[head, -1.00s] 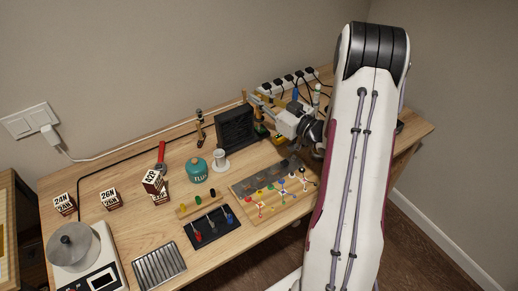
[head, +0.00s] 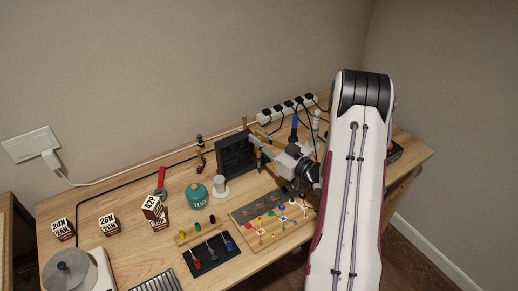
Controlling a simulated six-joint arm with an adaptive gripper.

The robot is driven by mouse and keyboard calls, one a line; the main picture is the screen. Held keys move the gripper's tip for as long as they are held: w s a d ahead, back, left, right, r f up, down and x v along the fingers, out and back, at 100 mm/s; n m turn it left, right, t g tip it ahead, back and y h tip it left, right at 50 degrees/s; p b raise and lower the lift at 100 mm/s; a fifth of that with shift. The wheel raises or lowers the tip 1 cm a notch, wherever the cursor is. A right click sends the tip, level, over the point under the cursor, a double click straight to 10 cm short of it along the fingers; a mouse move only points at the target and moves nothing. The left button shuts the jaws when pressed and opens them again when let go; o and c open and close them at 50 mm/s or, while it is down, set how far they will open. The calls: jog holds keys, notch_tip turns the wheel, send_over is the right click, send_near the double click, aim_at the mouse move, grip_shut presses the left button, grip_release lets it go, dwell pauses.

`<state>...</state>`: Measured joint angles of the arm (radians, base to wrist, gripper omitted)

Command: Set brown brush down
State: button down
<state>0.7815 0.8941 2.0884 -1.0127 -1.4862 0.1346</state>
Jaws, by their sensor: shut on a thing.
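My gripper (head: 257,139) is in the head view, just right of the black box-shaped unit with a grille, low over the back of the workbench. It is shut on a slim brown thing, which I take to be the brown brush (head: 259,158). The brush looks roughly upright beside the black unit. Its lower end is small and dark, so I cannot tell whether it touches the table. My arm hides part of the bench to the right.
The black unit (head: 237,154) stands close left of my gripper. A wooden board with coloured pegs (head: 268,222) lies in front. A power strip (head: 287,107) and blue-handled tool (head: 294,127) stand behind. A teal flux jar (head: 199,196) and white spool (head: 220,187) are left.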

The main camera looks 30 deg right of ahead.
aim_at(259, 157)
jog(key=shift+f, duration=2.3)
jog(key=c, duration=2.1)
grip_release()
jog(key=shift+r, duration=0.2)
jog(key=shift+v, duration=6)
